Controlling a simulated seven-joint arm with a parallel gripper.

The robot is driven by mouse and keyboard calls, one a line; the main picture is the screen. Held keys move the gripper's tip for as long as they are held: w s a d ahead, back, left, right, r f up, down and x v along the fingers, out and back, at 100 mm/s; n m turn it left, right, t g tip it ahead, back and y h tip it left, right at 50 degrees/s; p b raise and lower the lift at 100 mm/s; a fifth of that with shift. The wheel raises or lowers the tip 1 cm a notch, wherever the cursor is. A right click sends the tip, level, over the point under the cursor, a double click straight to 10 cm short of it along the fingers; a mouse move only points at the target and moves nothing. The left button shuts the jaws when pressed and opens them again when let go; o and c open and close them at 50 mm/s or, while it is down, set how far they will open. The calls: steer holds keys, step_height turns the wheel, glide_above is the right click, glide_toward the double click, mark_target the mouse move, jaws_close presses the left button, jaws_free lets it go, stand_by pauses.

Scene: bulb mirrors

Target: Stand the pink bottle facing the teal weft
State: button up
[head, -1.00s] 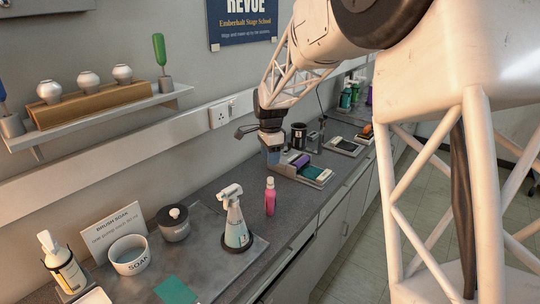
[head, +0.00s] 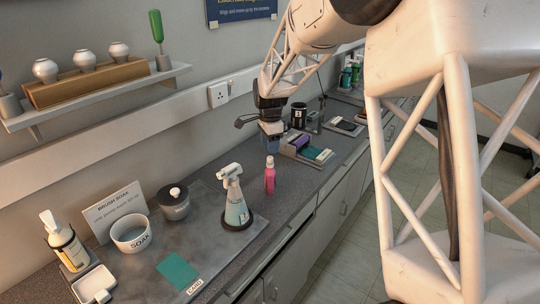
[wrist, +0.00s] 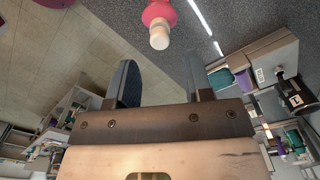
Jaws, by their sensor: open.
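The pink bottle (head: 270,179) stands upright on the dark counter, with a pale cap. In the wrist view its pink shoulder and cap (wrist: 160,30) show at the top, beyond the fingers. The teal weft (head: 312,153) lies beside a purple one (head: 297,142) in a low rack (head: 326,161) behind and right of the bottle. My gripper (head: 271,143) is above the counter behind the bottle, left of the rack. In the wrist view its two fingers (wrist: 161,78) are apart with nothing between them. Which way the bottle faces cannot be told.
A spray bottle (head: 235,207) stands close left of the pink bottle. A lidded dark pot (head: 174,205), a SOAK bowl (head: 131,235), a pump bottle (head: 66,245) and a teal card (head: 177,270) are further left. A black canister (head: 298,116) stands behind the rack. The counter's front edge is near the bottle.

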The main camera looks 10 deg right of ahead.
mark_target(270, 157)
steer(key=shift+f, duration=2)
steer(key=shift+f, duration=0.35)
steer(key=c, duration=0.7)
steer(key=shift+o, duration=0.2)
